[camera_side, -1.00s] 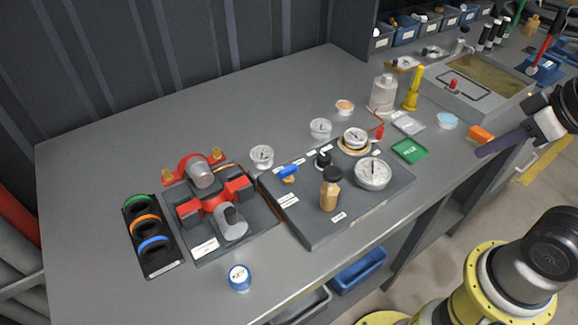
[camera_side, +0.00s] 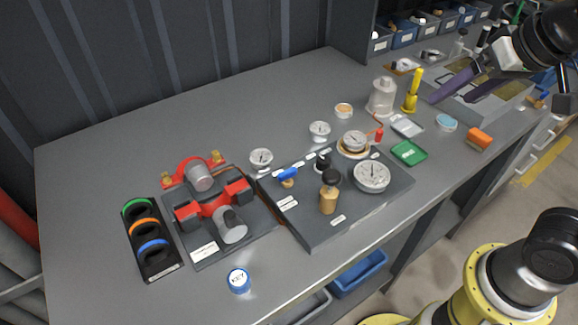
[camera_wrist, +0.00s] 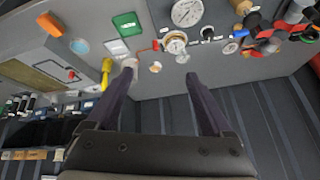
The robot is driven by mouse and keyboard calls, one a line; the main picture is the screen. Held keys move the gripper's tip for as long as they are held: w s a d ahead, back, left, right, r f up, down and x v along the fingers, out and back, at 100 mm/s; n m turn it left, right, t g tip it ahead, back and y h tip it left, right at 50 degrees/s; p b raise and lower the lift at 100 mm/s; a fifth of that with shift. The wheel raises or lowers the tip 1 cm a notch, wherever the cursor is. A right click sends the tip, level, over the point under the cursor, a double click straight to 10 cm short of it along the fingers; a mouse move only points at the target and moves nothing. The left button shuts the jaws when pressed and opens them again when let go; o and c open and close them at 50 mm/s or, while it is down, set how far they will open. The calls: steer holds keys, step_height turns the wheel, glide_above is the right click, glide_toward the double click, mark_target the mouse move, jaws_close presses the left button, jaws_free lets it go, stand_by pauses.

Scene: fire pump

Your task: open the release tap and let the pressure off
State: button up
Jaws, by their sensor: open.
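A dark panel (camera_side: 320,232) lies on the bench. It carries a tap with a blue lever (camera_side: 287,173), a black knob (camera_side: 323,158), a brass fitting with a black cap (camera_side: 330,190) and a large white gauge (camera_side: 371,175). A smaller gauge (camera_side: 354,140) sits at its back right. The blue lever (camera_wrist: 241,33) also shows in the wrist view. Which of these is the release tap I cannot tell for certain. My gripper (camera_side: 450,100) is open and empty, above the bench's right part and well away from the panel. Its fingers (camera_wrist: 160,70) point towards the bench's back.
A red pump on a dark plate (camera_side: 212,205) and a rack of coloured rings (camera_side: 150,245) stand at the left. The bench's back left is clear.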

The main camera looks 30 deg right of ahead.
steer(key=w+a, duration=0.5)
steer(key=w, duration=0.1)
steer(key=n+g, duration=0.2)
steer(key=n, duration=0.2)
glide_above(287, 171)
steer(key=s, duration=0.6)
step_height(287, 171, down, 6)
steer(key=shift+y, duration=0.3)
steer(key=x, duration=1.4)
jaws_close()
